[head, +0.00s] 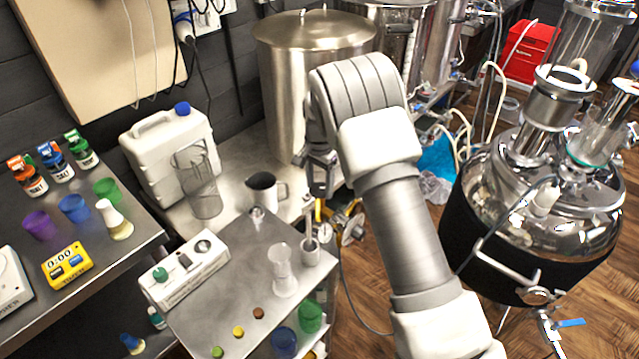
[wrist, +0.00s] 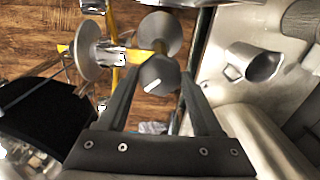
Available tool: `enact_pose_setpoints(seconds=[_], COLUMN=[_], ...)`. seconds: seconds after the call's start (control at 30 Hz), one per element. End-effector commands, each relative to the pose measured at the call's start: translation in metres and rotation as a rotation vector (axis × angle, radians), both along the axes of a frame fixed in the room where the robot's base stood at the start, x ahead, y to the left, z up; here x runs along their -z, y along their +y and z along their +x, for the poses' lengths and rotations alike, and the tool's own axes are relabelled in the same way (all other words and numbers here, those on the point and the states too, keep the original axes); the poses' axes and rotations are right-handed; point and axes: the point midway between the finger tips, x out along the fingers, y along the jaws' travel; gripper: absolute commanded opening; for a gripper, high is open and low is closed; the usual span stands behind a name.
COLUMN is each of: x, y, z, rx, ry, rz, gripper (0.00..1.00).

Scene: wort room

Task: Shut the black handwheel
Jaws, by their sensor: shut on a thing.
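In the wrist view the black handwheel (wrist: 158,77) is a small dark round disc with a short white mark lying at a slant across it. It sits between the two fingertips of my gripper (wrist: 160,84), which are shut on its rim from both sides. Silver round flanges (wrist: 92,50) and yellow pipework (wrist: 117,30) lie just behind and to the left of it. In the head view my gripper (head: 318,190) points down beside the steel cart, and I cannot make out the handwheel there.
A grey pitcher (head: 265,192) stands close to my gripper on the bench. The steel cart (head: 225,318) carries a control box (head: 185,270) and glassware. A shiny vessel (head: 540,220) stands at right, and a tall steel pot (head: 310,70) behind. Wooden floor shows between them.

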Motion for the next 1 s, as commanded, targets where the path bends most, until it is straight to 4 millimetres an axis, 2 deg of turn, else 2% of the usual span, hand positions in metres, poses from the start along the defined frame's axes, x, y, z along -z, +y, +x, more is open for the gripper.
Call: enact_pose_setpoints(seconds=[0.6,1.0], x=[-0.0018,-0.0014], y=[0.0003,-0.0001], z=[0.0007,0.0009], rx=[0.561,0.773], ry=[-0.003,-0.003], rz=[0.000,0.001], gripper=[0.11,0.11])
